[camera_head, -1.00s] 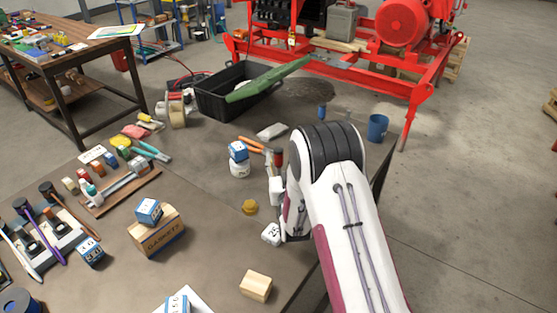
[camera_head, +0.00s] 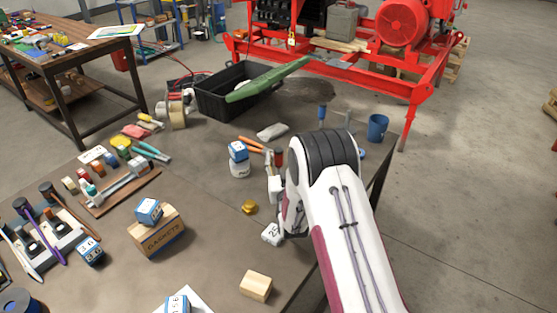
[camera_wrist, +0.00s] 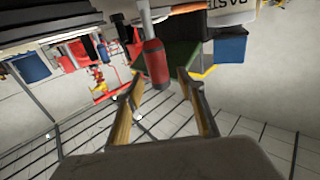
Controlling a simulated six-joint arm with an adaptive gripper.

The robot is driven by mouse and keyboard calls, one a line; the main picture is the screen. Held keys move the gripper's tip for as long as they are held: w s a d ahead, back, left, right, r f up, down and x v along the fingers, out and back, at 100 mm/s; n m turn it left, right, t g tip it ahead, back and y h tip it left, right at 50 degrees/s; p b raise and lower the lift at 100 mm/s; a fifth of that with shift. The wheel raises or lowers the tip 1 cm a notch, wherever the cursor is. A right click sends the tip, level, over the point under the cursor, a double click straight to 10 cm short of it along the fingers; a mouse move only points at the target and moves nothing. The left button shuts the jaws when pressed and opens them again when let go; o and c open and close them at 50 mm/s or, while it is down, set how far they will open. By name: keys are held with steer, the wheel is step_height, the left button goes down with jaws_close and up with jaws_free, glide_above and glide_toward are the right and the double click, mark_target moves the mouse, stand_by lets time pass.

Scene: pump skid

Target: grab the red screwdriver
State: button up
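The red screwdriver (camera_wrist: 155,63) shows in the wrist view as a red handle with a pale shaft. Its handle end lies between the fingertips of my gripper (camera_wrist: 160,76), with a visible gap on the right finger's side. The fingers are apart and do not appear clamped on it. In the head view the red handle (camera_head: 278,158) shows just beside my gripper (camera_head: 270,166), partly hidden by my arm. Whether a finger touches the handle I cannot tell.
A white jar (camera_head: 240,169) with a blue-and-white cube (camera_head: 238,151) and orange-handled pliers (camera_head: 251,143) are left of the gripper. A blue handle (camera_head: 321,112) and a blue cup (camera_head: 377,127) stand behind my arm. A black bin (camera_head: 225,98) is at the back.

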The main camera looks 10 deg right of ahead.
steer(key=shift+w, duration=1.4)
jaws_close()
